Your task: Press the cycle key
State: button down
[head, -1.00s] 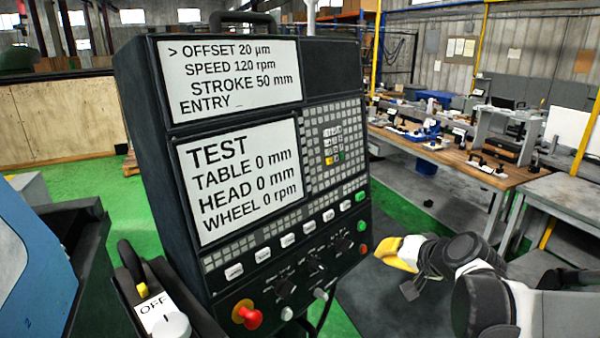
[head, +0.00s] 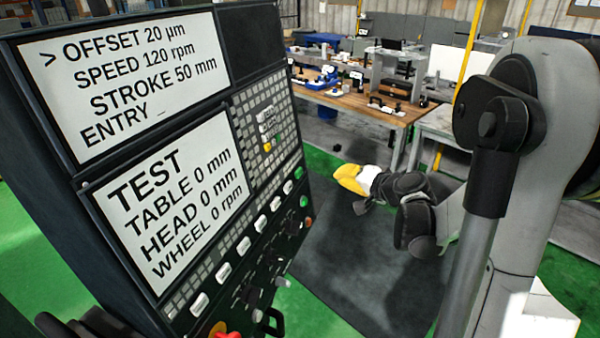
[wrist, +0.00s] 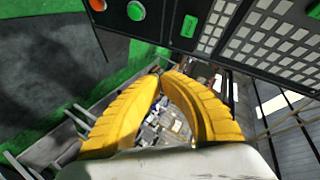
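The dark control panel (head: 265,45) fills the left of the head view. A row of white keys (head: 223,271) runs up its lower front to a green key (head: 299,173). The wrist view shows a rectangular green key (wrist: 188,26), a round green button (wrist: 136,10) and an orange button (wrist: 98,5). I cannot read which is the cycle key. My gripper (head: 342,176) has yellow fingers, held right of the panel and apart from it. In the wrist view its fingertips (wrist: 161,72) meet with nothing between them, below the green key in the picture.
The upper screen (head: 130,75) reads OFFSET 20 µm, SPEED 120 rpm, STROKE 50 mm; the lower screen (head: 170,205) reads TEST with zeros. A red stop button (head: 228,335) is at the bottom edge. A wooden workbench (head: 350,103) stands behind. Open floor lies right of the panel.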

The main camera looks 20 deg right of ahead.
send_near(307, 174)
jog(key=w+a, duration=0.1)
jog(key=w, duration=0.1)
jog(key=shift+w+a+r+b, duration=0.35)
jog(key=shift+w+a+b, duration=0.1)
jog(key=shift+a+b, duration=0.1)
jog(key=shift+a, duration=0.1)
dwell(1.2)
jog(key=shift+w+a+f, duration=0.1)
jog(key=shift+w+a, duration=0.1)
jog(key=shift+w, duration=0.1)
jog(key=shift+w+a+b, duration=0.3)
jog(key=shift+b, duration=0.1)
dwell(0.6)
jog(key=shift+s+d, duration=0.1)
jog(key=shift+d, duration=0.05)
dwell(0.3)
jog(key=shift+s+d, duration=0.4)
jog(key=shift+s, duration=0.1)
